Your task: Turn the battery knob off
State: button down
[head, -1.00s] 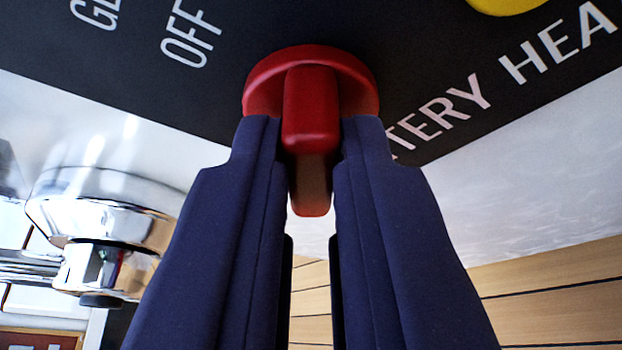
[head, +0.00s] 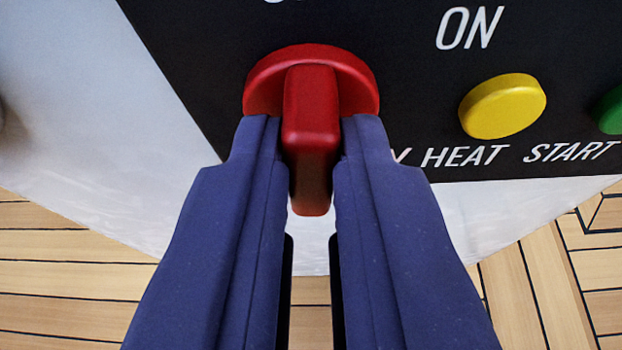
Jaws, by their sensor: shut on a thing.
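The red battery knob (head: 262,85) sits on the black panel (head: 190,40), with a round base and a raised grip bar. My gripper (head: 312,150) is shut on the bar, one dark blue finger on each side. In the picture the bar points down toward me, between the fingers. White "ON" lettering (head: 470,27) shows up and right of the knob. The "OFF" lettering cannot be read in this view; only a sliver of white marking shows at the top edge. The fingers hide most of the "BATTERY" label.
A yellow button (head: 503,106) labelled HEAT is right of the knob. A green button (head: 612,110) labelled START is cut off at the right edge. A pale wall surrounds the panel, with a wooden plank floor (head: 60,270) below.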

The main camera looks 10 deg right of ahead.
jog(key=shift+a+n, duration=0.1)
jog(key=shift+n, duration=0.4)
jog(key=c, duration=1.1)
grip_release()
jog(key=shift+c, duration=0.2)
jog(key=p+v, duration=0.3)
jog(key=v, duration=0.4)
jog(key=shift+s+a+r, duration=0.15)
jog(key=shift+s+a, duration=0.1)
jog(key=shift+s, duration=0.05)
